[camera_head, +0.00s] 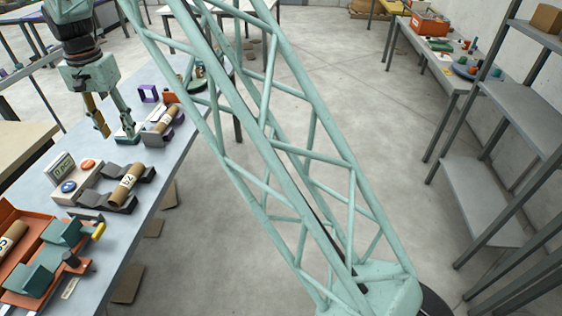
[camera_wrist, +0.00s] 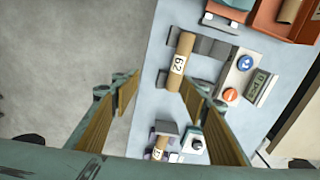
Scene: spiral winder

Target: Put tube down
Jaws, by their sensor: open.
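A brown cardboard tube with a white label reading 62 (camera_head: 126,186) lies across a dark grey cradle (camera_head: 90,198) on the table. It also shows in the wrist view (camera_wrist: 180,62), beyond my fingertips. My gripper (camera_head: 118,136) is open, with nothing between its fingers, above the table behind that tube. In the wrist view my gripper (camera_wrist: 160,82) has its two fingers spread wide. Another labelled tube (camera_head: 164,119) lies in a grey and purple holder to the right of my gripper. A third tube (camera_head: 11,240) lies in the orange machine at the lower left.
A control box (camera_head: 66,166) with blue and orange buttons and a display stands beside the cradle. The orange machine (camera_head: 22,215) has teal blocks. Shelves (camera_head: 485,200) stand at the right. The floor between is mostly clear.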

